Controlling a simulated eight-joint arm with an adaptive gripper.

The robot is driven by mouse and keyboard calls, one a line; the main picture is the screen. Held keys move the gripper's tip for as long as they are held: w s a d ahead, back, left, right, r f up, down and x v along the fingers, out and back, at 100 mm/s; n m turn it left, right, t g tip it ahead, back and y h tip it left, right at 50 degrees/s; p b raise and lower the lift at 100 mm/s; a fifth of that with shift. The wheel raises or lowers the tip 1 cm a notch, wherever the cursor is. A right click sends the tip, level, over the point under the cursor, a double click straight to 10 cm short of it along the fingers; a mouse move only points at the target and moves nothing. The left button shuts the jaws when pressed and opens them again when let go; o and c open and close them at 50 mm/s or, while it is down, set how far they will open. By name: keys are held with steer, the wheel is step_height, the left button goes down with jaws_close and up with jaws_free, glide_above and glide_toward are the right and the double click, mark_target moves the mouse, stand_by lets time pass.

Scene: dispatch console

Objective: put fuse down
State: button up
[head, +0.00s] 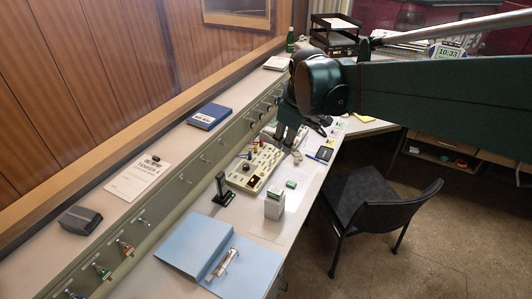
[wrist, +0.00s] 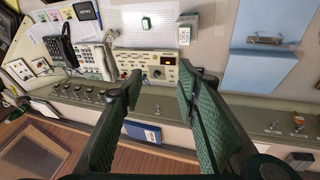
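My gripper (head: 287,135) hangs above the far end of the beige console panel (head: 250,172). In the wrist view my gripper (wrist: 161,74) has its two green-padded fingers wide apart, with nothing between them. I cannot make out for certain which thing is the fuse. A small green-and-white block (head: 291,184) lies on a white sheet on the desk, and it also shows in the wrist view (wrist: 146,22). A white box with a green top (head: 273,205) stands near it. Both are apart from the gripper.
A blue folder (head: 195,243) lies open at the near end of the desk. A black lever (head: 222,190) stands beside the panel. A blue book (head: 210,116) and a dark grey device (head: 80,220) are on the upper ledge. A black chair (head: 380,205) is at the right.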

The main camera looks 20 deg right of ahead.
steer(key=s+a+f+m+t, duration=0.1)
steer(key=s+a+f+m, duration=0.1)
steer(key=s, duration=0.7)
steer(key=s+a+f+m+t, duration=0.1)
steer(key=s+a+m, duration=0.3)
steer(key=s, duration=0.6)
steer(key=shift+s+f+m+t, duration=0.3)
steer(key=shift+f+m, duration=0.15)
steer(key=shift+m, duration=0.55)
